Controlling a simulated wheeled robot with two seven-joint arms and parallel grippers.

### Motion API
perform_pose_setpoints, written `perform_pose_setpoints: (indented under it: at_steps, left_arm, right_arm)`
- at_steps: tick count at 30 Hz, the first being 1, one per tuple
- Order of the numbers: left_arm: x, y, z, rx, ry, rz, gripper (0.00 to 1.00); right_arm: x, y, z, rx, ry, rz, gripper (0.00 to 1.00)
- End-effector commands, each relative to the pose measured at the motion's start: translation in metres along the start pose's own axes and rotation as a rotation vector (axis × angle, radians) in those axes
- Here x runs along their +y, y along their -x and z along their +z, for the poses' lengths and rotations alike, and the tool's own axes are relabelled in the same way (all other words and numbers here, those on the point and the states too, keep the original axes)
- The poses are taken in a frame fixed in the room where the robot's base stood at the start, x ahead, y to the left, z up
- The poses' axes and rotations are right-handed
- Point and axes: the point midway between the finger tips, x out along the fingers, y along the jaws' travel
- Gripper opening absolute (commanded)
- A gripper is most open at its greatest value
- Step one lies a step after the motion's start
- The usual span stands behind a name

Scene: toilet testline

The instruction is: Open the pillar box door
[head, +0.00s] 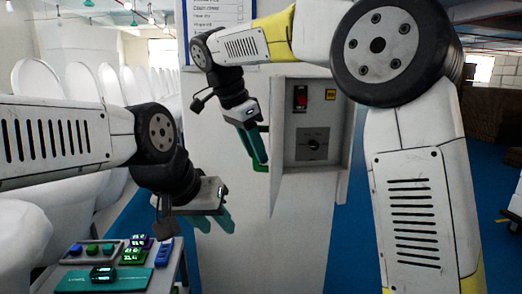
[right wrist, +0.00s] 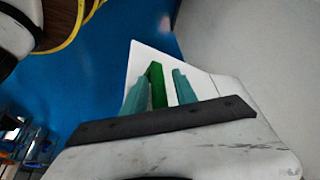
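The pillar box (head: 318,125) is on the white pillar in the head view. Its inside panel shows, with a red switch (head: 300,97) and a dark round knob (head: 313,144). Its door (head: 277,145) appears swung out at the left, nearly edge-on. In the right wrist view the white door panel (right wrist: 140,58) carries a green handle (right wrist: 157,84). My right gripper (head: 257,150) has its teal fingers either side of this handle, with a gap on one side. My left gripper (head: 214,221) is open and empty in front of the pillar's lower left.
A small table at lower left holds a teal case (head: 103,280), a button box (head: 91,250) and other small items. White toilets (head: 82,85) stand at the left. Blue floor (head: 352,240) is clear right of the pillar. Brown stacks (head: 490,110) stand at far right.

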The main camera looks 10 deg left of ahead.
Motion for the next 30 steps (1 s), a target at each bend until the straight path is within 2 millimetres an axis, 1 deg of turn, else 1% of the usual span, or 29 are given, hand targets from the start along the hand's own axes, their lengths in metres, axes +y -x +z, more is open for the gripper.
perform_pose_setpoints:
  at_steps: [2,5,12,16,21,30]
  left_arm:
    - [0.000,0.000,0.000,0.000,0.000,0.000,0.36]
    - [0.000,0.000,0.000,0.000,0.000,0.000,0.36]
    - [0.000,0.000,0.000,0.000,0.000,0.000,0.36]
    - [0.000,0.000,0.000,0.000,0.000,0.000,0.36]
    - [0.000,0.000,0.000,0.000,0.000,0.000,0.36]
    - [0.000,0.000,0.000,0.000,0.000,0.000,0.36]
  right_arm:
    - [0.000,0.002,0.000,0.000,0.000,-0.001,0.34]
    - [-0.001,0.011,0.001,0.000,0.001,-0.003,0.34]
    - [-0.001,0.052,0.001,-0.001,0.000,-0.004,0.34]
    - [-0.001,0.069,0.001,0.000,0.001,-0.003,0.34]
    - [-0.001,0.077,0.000,0.000,0.000,0.000,0.34]
    - [0.000,0.078,0.000,0.000,0.000,0.000,0.34]
